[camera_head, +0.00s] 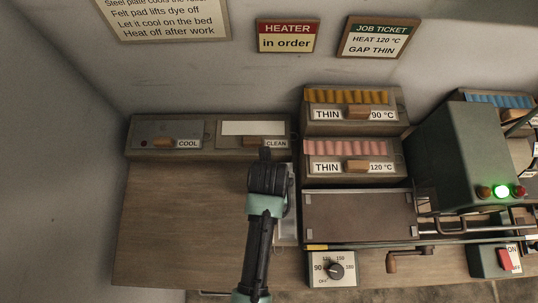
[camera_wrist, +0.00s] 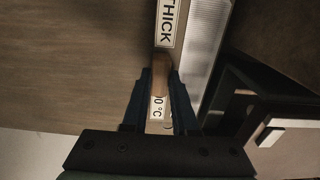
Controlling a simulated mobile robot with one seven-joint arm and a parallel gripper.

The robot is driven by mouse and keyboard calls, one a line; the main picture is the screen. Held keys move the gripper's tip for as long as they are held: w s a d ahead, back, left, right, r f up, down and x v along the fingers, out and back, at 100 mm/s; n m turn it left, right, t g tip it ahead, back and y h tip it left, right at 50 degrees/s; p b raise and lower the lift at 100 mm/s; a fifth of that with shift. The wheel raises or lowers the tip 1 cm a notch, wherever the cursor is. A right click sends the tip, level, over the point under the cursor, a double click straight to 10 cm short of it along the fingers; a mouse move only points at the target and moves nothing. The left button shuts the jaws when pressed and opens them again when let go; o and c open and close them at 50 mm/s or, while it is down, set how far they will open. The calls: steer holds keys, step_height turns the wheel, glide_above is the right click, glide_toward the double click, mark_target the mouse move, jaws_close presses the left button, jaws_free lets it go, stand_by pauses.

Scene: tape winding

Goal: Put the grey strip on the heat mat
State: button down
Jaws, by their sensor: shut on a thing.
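The grey strip (camera_wrist: 205,55) is pale and ribbed, beside a label reading THICK in the wrist view. In the head view its pale part (camera_head: 288,226) shows beside my arm, left of the heat mat. My gripper (camera_wrist: 159,95) is shut on the small wooden handle (camera_wrist: 160,72) on the strip's labelled side. In the head view my gripper (camera_head: 266,158) hides much of the strip and its handle. The heat mat (camera_head: 360,216) is a bare, dark brown plate with light corner clips. Whether the strip touches the table I cannot tell.
Behind stand the COOL holder (camera_head: 150,132), the CLEAN holder (camera_head: 230,143), and THIN holders with yellow (camera_head: 345,97) and pink strips (camera_head: 345,147). A green machine (camera_head: 462,155) stands right of the mat. A dial (camera_head: 335,269) and a crank (camera_head: 405,262) are in front. The left table is clear.

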steer(key=shift+f, duration=0.85)
steer(key=shift+w+d+f, duration=0.1)
steer(key=shift+w+f, duration=0.05)
steer(key=shift+f, duration=0.15)
steer(key=shift+f, duration=0.2)
steer(key=c, duration=0.7)
jaws_free()
